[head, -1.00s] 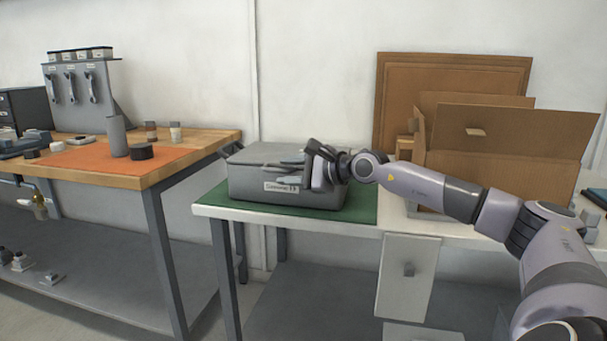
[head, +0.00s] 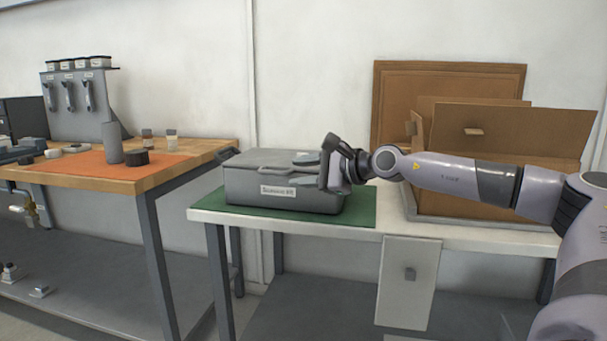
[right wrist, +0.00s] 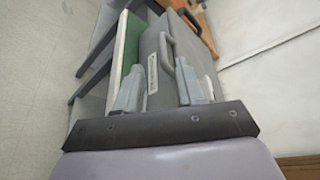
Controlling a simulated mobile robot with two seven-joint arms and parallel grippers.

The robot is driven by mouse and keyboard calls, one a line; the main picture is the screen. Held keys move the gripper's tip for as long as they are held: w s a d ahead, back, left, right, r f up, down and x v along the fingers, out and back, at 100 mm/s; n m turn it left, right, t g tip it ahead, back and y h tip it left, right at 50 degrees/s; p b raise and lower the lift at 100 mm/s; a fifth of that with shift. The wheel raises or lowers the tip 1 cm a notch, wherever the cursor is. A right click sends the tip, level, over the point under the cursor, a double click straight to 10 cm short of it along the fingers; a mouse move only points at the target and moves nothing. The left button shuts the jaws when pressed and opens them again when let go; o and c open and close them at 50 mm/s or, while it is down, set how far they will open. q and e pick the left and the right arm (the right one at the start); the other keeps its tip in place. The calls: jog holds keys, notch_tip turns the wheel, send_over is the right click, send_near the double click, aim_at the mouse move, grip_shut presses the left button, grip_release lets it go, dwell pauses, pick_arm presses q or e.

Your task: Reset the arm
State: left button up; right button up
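My right arm reaches in from the right in the head view. Its gripper (head: 306,170) is at the right end of a grey lidded case (head: 245,186) with a white label on its front. The two fingers are apart with nothing seen between them, and they point left towards the case. In the right wrist view the fingers (right wrist: 158,88) are also spread, with the case (right wrist: 158,50) and its handle beyond them. I cannot tell whether a finger touches the case. My left gripper is not in view.
The case stands on a green mat (head: 364,208) on a white-topped table (head: 300,226). On the left is a wooden workbench (head: 205,150) with an orange mat (head: 85,164) and small parts.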

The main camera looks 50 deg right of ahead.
dwell(0.3)
